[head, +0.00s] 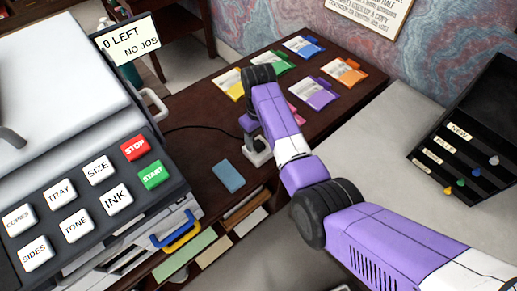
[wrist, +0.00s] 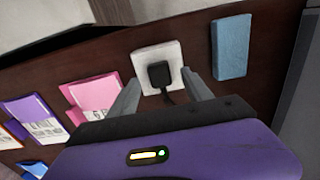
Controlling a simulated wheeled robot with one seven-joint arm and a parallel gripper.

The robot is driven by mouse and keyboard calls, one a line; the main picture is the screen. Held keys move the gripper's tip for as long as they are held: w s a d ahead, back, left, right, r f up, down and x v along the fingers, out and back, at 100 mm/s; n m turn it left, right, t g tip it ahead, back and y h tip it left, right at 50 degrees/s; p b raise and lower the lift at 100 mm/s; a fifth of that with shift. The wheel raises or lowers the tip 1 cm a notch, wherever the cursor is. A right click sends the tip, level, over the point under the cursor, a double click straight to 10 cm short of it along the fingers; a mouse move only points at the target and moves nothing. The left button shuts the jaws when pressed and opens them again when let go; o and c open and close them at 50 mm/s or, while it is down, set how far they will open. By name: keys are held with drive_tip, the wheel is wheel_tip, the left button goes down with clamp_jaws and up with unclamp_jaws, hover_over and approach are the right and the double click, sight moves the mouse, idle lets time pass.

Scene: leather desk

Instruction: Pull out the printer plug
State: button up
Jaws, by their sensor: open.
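The printer plug (wrist: 159,74) is a black plug seated in a white socket plate (wrist: 174,52) on the dark brown desk, seen in the wrist view. Its cable drops from it and passes behind my gripper's body. My gripper (wrist: 158,83) is open, with one grey finger on each side of the plug and a visible gap to it. In the head view my gripper (head: 256,152) points down over the desk, and the arm hides the plug. A black cord (head: 200,128) runs from the printer (head: 70,100) toward the socket.
A blue block (head: 228,176) lies beside the socket, and also shows in the wrist view (wrist: 231,47). Several coloured packets (head: 318,97) lie on the desk (head: 190,150). A black rack with levers (head: 470,150) stands at the right.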

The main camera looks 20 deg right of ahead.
sight(259, 144)
drive_tip(key=shift+f+b, duration=0.4)
drive_tip(key=shift+f, duration=0.65)
drive_tip(key=shift+p, duration=0.45)
idle(0.5)
clamp_jaws()
drive_tip(key=shift+r, duration=0.1)
drive_tip(key=shift+r+p, duration=2)
drive_tip(key=shift+p, duration=0.05)
drive_tip(key=shift+r, duration=0.95)
